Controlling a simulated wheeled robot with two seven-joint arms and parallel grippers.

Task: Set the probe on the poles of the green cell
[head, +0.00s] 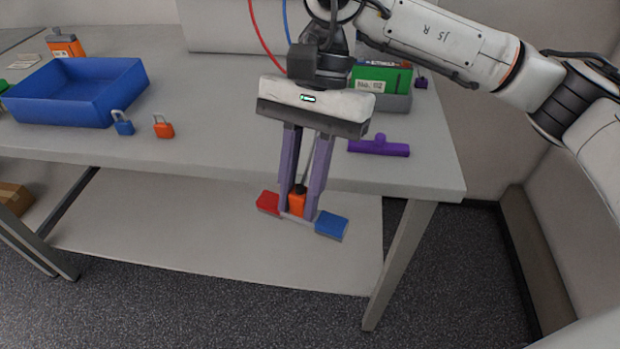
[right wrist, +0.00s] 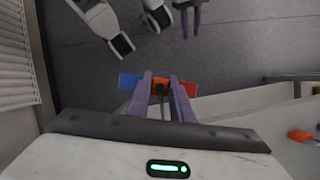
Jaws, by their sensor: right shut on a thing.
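The probe is a bar with an orange grip (head: 297,203), a red end block (head: 269,203) and a blue end block (head: 331,225). My right gripper (head: 303,205) is shut on the orange grip and holds the probe in front of the table's front edge. The probe also shows in the right wrist view (right wrist: 129,80), blue end left. The green cell (head: 382,79), with a white number label, sits in a grey holder (head: 398,103) at the table's back right, partly behind my gripper and arm; its poles cannot be made out. My left gripper (right wrist: 192,22) shows in the right wrist view, fingers apart and empty.
A purple T-shaped piece (head: 379,147) lies in front of the holder. A blue tray (head: 72,97), a blue padlock (head: 123,123) and an orange padlock (head: 163,127) are on the left. A pale box (head: 225,25) with red and blue leads stands behind. The table's middle front is clear.

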